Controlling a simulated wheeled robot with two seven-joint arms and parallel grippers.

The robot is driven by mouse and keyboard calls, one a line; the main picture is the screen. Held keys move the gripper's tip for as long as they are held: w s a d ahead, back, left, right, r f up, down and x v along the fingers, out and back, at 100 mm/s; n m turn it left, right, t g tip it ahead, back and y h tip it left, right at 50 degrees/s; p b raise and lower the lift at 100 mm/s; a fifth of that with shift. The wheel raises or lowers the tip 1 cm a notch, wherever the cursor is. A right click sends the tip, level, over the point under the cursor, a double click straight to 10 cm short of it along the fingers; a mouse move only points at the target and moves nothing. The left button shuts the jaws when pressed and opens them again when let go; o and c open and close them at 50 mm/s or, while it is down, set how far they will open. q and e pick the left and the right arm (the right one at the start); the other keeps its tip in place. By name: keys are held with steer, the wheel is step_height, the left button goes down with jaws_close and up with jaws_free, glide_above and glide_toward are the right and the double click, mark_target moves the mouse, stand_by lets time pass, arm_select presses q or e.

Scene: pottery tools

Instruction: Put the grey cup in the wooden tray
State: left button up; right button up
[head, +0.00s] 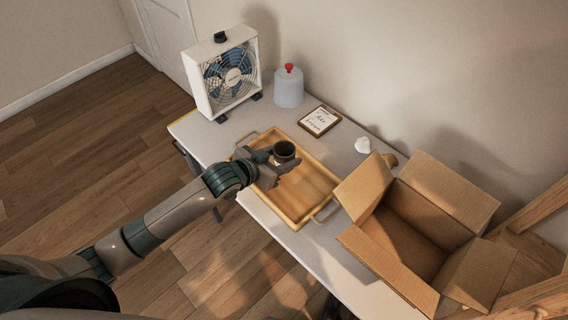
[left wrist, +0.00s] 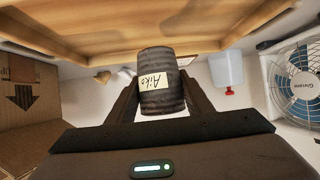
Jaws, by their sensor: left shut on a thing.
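The grey cup (head: 284,151) is dark grey and is held in my left gripper (head: 277,166), over the wooden tray (head: 311,184). In the left wrist view the cup (left wrist: 161,82) sits between the two fingers of the left gripper (left wrist: 161,100) and bears a label reading "Aiko". The wrist view also shows the tray's rim (left wrist: 100,56). I cannot tell whether the cup touches the tray floor. My right gripper is not in view.
An open cardboard box (head: 393,245) stands to the right of the tray. A white fan (head: 226,76), a jug with a red cap (head: 289,88), a clipboard (head: 320,121) and a small white lump (head: 362,145) stand or lie behind it on the table (head: 200,142).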

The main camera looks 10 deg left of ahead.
arm_select(q)
step_height(320, 180, down, 3)
steer(key=shift+f+p, duration=0.2)
steer(key=shift+p, duration=0.4)
steer(key=shift+f, duration=0.25)
steer(key=shift+f, duration=0.1)
steer(key=o, duration=1.2)
